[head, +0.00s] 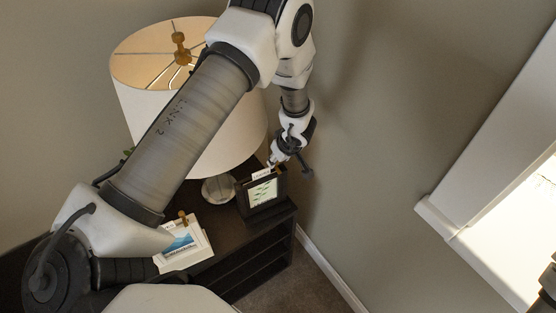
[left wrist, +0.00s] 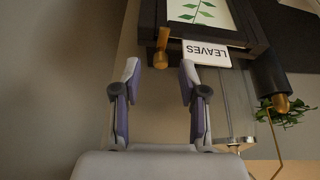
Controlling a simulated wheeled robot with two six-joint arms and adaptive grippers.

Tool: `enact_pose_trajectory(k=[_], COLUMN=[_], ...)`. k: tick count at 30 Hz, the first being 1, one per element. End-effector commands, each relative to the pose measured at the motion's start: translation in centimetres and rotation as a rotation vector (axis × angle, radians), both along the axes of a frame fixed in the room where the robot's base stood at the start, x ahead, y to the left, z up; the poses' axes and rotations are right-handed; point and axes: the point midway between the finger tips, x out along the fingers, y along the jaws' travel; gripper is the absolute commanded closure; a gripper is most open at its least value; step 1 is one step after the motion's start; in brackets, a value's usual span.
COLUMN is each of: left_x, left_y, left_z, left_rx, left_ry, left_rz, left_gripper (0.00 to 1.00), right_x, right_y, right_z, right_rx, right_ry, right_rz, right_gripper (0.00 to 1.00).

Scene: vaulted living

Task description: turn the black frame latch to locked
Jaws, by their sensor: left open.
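The black frame (head: 263,193) holds a leaf picture and stands upright on the dark cabinet near its right end. It also shows at the top of the left wrist view (left wrist: 232,35), upside down. Its brass latch (left wrist: 162,47) is a short lever on the frame's edge, beside a white "LEAVES" label (left wrist: 206,53). My left gripper (left wrist: 158,72) is open and empty; the latch's free end lies at the gap between its fingertips, and contact cannot be told. In the head view the left gripper (head: 275,160) is just above the frame, partly hiding the latch area.
A large white lamp (head: 140,105) stands behind my left arm, close to the frame. A white frame (head: 186,244) with a blue picture and brass piece lies nearer on the cabinet (head: 225,238). Wall (head: 390,110) and open space lie to the right. A plant (left wrist: 287,112) shows in the wrist view.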

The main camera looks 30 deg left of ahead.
Motion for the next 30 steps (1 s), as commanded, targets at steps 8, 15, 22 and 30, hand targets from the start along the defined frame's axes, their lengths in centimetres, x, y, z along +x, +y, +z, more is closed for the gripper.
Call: enact_pose_trajectory(k=[8,15,22,30], left_x=[-0.6,-0.8,-0.8,-2.1], left_y=[-1.7,-2.1,-2.1,-2.0], left_z=[4.6,5.4,5.4,1.6], left_rx=[0.001,-0.001,-0.001,-0.002], left_ry=[-0.002,-0.001,-0.001,0.038], left_rz=[-0.001,0.001,0.001,0.003], left_gripper=[0.57,0.57,0.57,0.57], right_x=[0.0,0.0,0.0,0.0], right_y=[0.0,0.0,0.0,0.0], right_z=[0.0,0.0,0.0,-1.9], right_rx=[0.000,0.000,0.000,0.000], right_ry=[0.000,0.000,0.000,-0.001], right_rz=[0.000,0.000,0.000,0.000], right_gripper=[1.00,1.00,1.00,1.00])
